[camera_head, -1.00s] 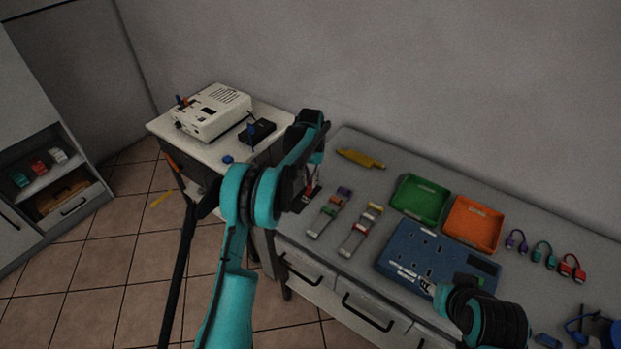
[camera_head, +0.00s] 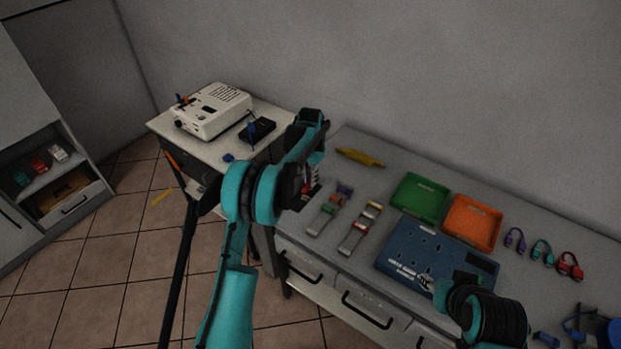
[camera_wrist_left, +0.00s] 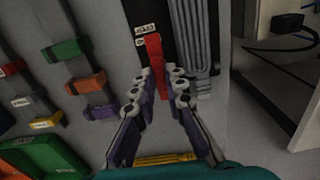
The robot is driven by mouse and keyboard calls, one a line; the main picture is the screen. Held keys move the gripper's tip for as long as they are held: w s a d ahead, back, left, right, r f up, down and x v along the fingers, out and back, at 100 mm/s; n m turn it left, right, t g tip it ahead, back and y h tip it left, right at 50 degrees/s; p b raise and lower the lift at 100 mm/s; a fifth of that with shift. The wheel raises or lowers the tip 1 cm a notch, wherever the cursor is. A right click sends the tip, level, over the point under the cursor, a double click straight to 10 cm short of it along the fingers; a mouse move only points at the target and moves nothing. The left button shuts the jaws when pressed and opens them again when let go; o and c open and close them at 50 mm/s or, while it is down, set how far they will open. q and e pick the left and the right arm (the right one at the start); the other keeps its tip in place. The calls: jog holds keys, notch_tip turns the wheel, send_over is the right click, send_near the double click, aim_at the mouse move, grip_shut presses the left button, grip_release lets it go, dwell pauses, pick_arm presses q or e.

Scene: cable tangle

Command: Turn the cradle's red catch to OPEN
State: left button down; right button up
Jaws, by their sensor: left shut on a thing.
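The red catch (camera_wrist_left: 153,58) is a flat red lever on the black cradle (camera_wrist_left: 137,12), beside small white labels (camera_wrist_left: 145,30) whose wording I cannot read for sure. In the left wrist view it runs nearly up and down the picture. My left gripper (camera_wrist_left: 160,88) is shut on the catch's near end, with a finger on each side. In the head view my left gripper (camera_head: 308,186) is at the bench's left end, and my arm hides most of the cradle. My right arm shows at the lower right, but I cannot make out its gripper.
A grey ribbed part (camera_wrist_left: 198,45) lies close right of the catch. Strips with coloured clips (camera_head: 328,211) lie beside the gripper. A yellow tool (camera_head: 360,157), green tray (camera_head: 419,197), orange tray (camera_head: 472,222) and blue panel (camera_head: 425,245) occupy the bench. A white device (camera_head: 212,108) stands on the side table.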

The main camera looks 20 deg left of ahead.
aim_at(310, 181)
pick_arm(q)
jog(key=c, duration=1.6)
grip_release()
jog(key=shift+o, duration=0.2)
notch_tip(310, 181, up, 12)
jog(key=shift+r, duration=0.1)
